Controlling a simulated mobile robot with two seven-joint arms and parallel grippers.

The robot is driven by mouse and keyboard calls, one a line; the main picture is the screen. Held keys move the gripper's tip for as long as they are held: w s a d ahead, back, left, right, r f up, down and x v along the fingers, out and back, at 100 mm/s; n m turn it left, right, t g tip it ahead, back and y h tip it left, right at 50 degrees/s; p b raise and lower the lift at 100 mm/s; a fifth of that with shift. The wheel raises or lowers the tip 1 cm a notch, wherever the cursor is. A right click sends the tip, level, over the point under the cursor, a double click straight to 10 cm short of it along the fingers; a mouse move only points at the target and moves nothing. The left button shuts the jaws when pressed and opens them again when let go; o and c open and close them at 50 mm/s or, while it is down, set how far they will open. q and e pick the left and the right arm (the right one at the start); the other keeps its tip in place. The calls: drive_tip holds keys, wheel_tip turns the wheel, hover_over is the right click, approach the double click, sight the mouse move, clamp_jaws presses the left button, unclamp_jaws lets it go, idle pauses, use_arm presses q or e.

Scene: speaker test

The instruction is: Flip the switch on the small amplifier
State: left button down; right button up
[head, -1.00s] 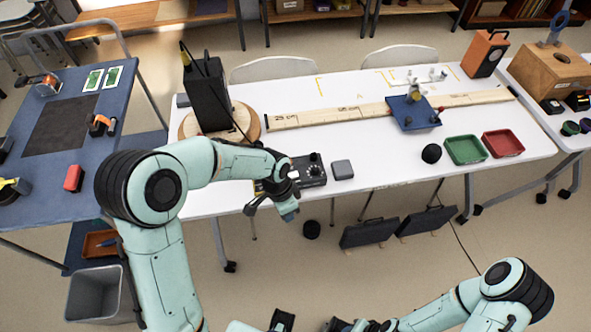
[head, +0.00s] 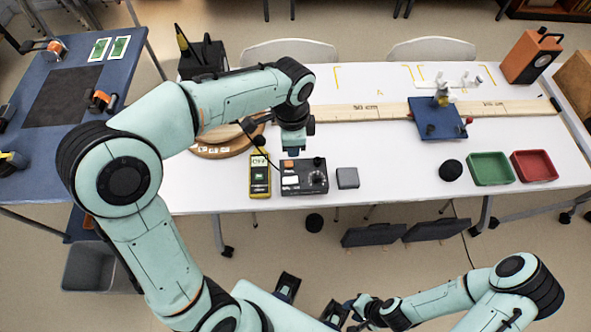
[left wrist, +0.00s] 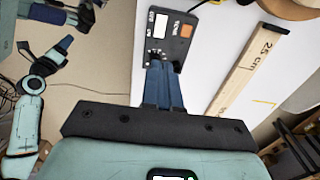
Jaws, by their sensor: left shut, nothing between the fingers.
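The small amplifier (head: 318,187) is a dark box near the front edge of the white table, with an orange square, white labels and a round knob on its face. Its orange square also shows in the left wrist view (left wrist: 187,30). Which part is the switch is too small to tell. My left gripper (head: 292,152) is shut and empty, pointing down over the amplifier's back edge. In the left wrist view its blue fingers (left wrist: 158,68) lie together and overlap the amplifier's lower edge; contact cannot be told. My right gripper (head: 352,303) is low at the front, away from the table, its fingers unclear.
A yellow-edged meter (head: 260,178) stands just left of the amplifier, and a small grey box (head: 347,178) just right. A round wooden base (head: 215,150) with a black speaker is behind left. A long ruler (head: 370,112) crosses the table. Green (head: 490,169) and red trays are right.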

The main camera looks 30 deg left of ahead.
use_arm(q)
drive_tip(key=shift+a, duration=0.1)
drive_tip(key=shift+s+a+r, duration=0.15)
drive_tip(key=shift+s+a, duration=0.2)
drive_tip(key=shift+a, duration=0.2)
use_arm(e)
drive_tip(key=shift+r, duration=0.1)
drive_tip(key=shift+w, duration=0.1)
